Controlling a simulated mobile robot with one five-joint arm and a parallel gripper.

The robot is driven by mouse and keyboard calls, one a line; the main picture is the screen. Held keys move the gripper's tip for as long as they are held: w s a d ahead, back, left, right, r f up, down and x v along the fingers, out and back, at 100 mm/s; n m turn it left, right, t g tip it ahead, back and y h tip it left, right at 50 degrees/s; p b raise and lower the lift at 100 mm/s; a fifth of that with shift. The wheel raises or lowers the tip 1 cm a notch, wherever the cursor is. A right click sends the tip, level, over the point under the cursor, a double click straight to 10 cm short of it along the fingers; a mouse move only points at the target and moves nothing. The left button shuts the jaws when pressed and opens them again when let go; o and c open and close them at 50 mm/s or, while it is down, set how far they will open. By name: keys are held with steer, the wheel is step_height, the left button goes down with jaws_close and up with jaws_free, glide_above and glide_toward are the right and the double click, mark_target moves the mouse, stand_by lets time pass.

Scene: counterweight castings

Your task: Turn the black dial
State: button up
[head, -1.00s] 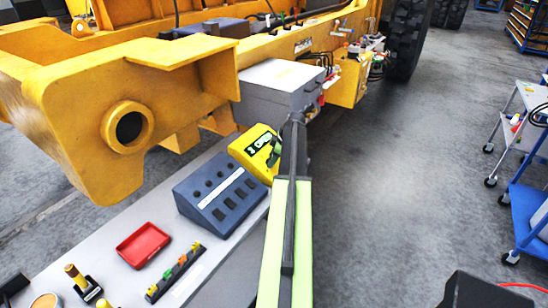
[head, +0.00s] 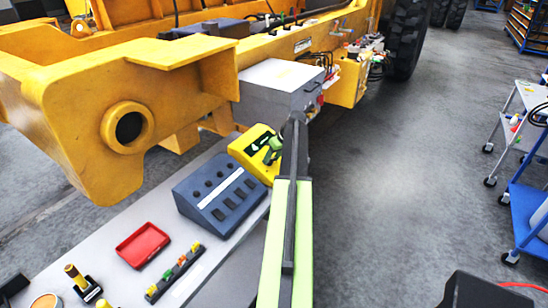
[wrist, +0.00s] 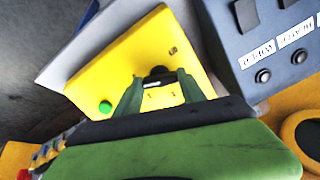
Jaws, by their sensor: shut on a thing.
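The black dial (wrist: 157,73) is on the sloped face of a yellow box (wrist: 110,60). In the wrist view, its dark top shows between my two green fingers. My gripper (wrist: 158,80) is shut on the dial, one finger on each side. The fingers hide part of the dial, so its pointing direction cannot be told. In the head view, the yellow box (head: 244,149) stands at the far end of the grey bench, and my gripper (head: 273,150) reaches its right side. The dial itself is hidden there.
A blue-grey console (head: 188,192) with knobs and switches stands close beside the yellow box. A green button (wrist: 105,107) is on the yellow box. A red tray (head: 143,245) lies nearer on the bench. A grey cabinet (head: 270,85) is behind.

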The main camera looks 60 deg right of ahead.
steer(key=shift+w+m, duration=0.1)
steer(key=shift+m, duration=0.7)
steer(key=o, duration=1.4)
steer(key=shift+c, duration=0.2)
